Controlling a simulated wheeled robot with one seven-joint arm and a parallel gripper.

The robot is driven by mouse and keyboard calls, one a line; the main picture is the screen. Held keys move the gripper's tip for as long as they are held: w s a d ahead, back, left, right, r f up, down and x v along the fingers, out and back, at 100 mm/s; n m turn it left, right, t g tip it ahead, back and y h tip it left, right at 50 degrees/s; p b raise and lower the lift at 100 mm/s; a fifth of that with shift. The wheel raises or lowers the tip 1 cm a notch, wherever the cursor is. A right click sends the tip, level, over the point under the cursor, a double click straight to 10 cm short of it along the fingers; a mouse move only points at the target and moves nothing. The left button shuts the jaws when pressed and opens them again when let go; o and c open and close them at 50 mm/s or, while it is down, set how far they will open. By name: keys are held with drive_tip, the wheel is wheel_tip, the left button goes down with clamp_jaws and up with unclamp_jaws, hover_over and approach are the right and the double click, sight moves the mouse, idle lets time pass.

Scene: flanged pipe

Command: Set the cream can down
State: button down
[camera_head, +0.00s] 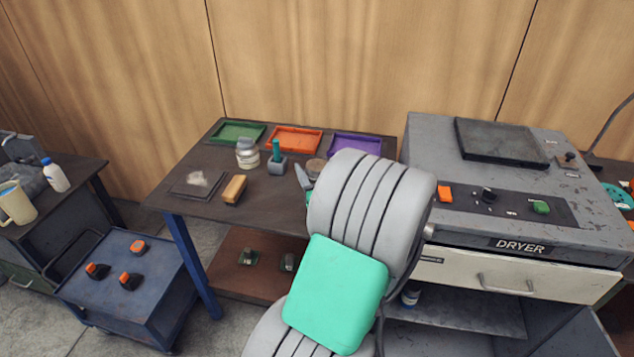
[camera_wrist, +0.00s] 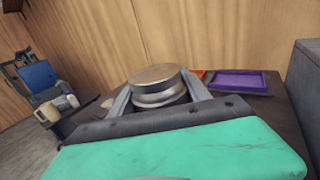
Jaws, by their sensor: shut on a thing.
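My gripper (camera_wrist: 158,88) is shut on a round can (camera_wrist: 157,76) with a dull metal lid, which I take to be the cream can. Its two grey fingers lie on either side of the can, and the can looks upright. In the head view, only the can's tan round top (camera_head: 316,166) and one grey finger (camera_head: 303,178) show beside my arm, over the right part of the dark workbench (camera_head: 275,205). My arm hides the rest. I cannot tell whether the can's base touches the bench.
Green (camera_head: 238,132), orange (camera_head: 296,139) and purple (camera_head: 357,146) trays line the bench's back. A white jar (camera_head: 247,154), a green-handled tool in a grey holder (camera_head: 277,162), a wooden block (camera_head: 234,189) and a dark plate (camera_head: 192,184) stand left. The dryer (camera_head: 435,150) is right.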

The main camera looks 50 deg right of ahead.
drive_tip(key=w+d+f, duration=0.2)
drive_tip(key=f, duration=0.1)
drive_tip(key=w+d+f, duration=0.2)
drive_tip(key=w+f, duration=0.1)
drive_tip(key=f, duration=0.1)
drive_tip(key=w+d+f, duration=0.2)
drive_tip(key=f, duration=0.2)
drive_tip(key=shift+w, duration=0.35)
drive_tip(key=shift+f+b, duration=0.1)
drive_tip(key=shift+b, duration=0.2)
drive_tip(key=c, duration=1)
unclamp_jaws()
drive_tip(key=shift+f, duration=0.15)
drive_tip(key=o, duration=0.5)
